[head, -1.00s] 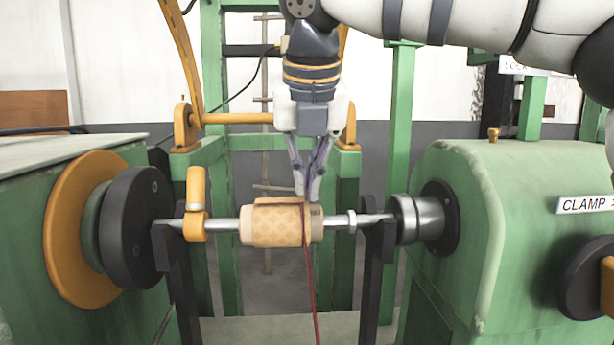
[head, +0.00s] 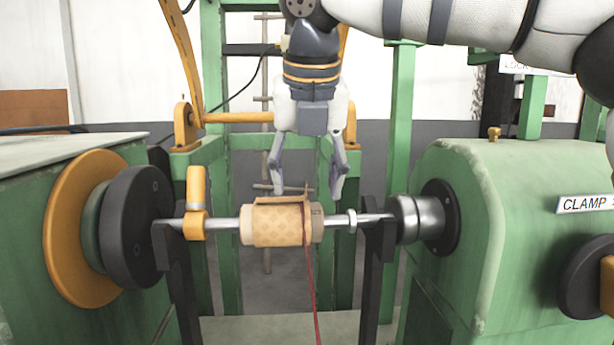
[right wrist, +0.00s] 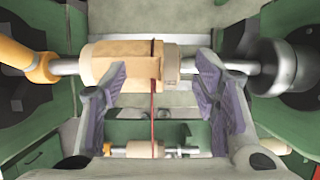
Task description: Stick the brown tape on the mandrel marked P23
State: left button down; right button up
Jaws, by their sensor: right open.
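The mandrel (head: 268,226) is a tan patterned cylinder lying level on a steel shaft; it also shows in the right wrist view (right wrist: 98,66). A small dark marking (head: 316,210) is on its right end, too small to read. A light brown strip (head: 283,201), which looks like the tape, lies along its top, and a thin brown end stands up beside it. A red wire (head: 311,280) hangs from the mandrel. My right gripper (head: 307,194) is open, just above the mandrel, with fingers apart on either side of the strip's right end. My left gripper is out of view.
Dark upright supports (head: 375,270) stand under the shaft (head: 336,221) on both sides. An orange collar (head: 196,205) sits left of the mandrel. Green machine housings (head: 480,220) flank the shaft. In the right wrist view, another tan cylinder (right wrist: 140,149) lies lower down.

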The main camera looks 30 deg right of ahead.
jog(key=shift+r, duration=0.1)
jog(key=shift+r, duration=2.45)
